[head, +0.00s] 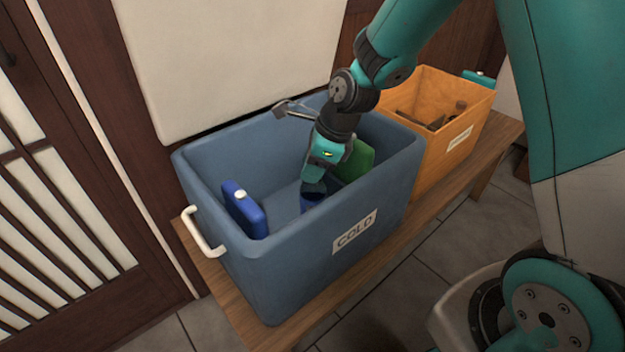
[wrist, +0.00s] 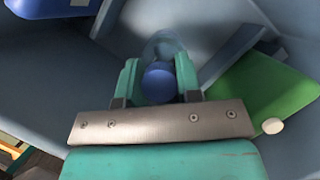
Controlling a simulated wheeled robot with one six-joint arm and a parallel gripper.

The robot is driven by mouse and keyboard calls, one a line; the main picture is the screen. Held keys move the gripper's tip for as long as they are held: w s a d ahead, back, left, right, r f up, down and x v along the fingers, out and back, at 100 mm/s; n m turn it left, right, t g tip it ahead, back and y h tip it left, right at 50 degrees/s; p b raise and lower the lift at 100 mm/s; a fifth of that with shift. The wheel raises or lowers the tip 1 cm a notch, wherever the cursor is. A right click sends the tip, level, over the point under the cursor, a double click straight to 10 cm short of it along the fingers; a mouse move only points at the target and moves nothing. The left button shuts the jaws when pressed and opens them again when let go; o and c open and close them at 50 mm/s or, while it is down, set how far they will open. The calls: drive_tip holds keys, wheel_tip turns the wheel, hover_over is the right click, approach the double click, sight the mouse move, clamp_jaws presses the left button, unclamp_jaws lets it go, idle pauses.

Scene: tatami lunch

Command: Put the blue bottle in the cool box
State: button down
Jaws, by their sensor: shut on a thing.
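The cool box is a large open blue bin (head: 284,273) with a "COLD" label and a white side handle, in the head view. My gripper (head: 313,186) reaches down inside it and is shut on the blue bottle (head: 311,203). In the wrist view the bottle's round blue end (wrist: 159,84) sits between the two teal fingers of my gripper (wrist: 158,82). The bottle is within the box walls. Its lower part is hidden, so I cannot tell whether it touches the floor of the box.
In the box, a blue flask-like container with a white cap (head: 243,208) stands at the left and a green one (head: 356,160) at the right. An orange box (head: 431,124) with several items stands to the right on the wooden bench (head: 388,254).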

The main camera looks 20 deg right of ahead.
drive_tip(key=shift+f+b, duration=0.3)
drive_tip(key=shift+f, duration=1.3)
drive_tip(key=c, duration=0.8)
unclamp_jaws()
drive_tip(key=p+v, duration=0.4)
drive_tip(key=v, duration=0.8)
drive_tip(key=shift+s+a+r+n+g, duration=0.35)
drive_tip(key=shift+s+a+r+n, duration=1.3)
drive_tip(key=shift+s+n, duration=2.7)
drive_tip(key=shift+s+a+r+n+g, duration=0.3)
drive_tip(key=shift+s+a+r+n, duration=1.55)
drive_tip(key=shift+n, duration=3.95)
drive_tip(key=shift+s+a+r+n+g, duration=0.35)
drive_tip(key=shift+s+a+r+n, duration=1.1)
drive_tip(key=shift+s+n, duration=3.4)
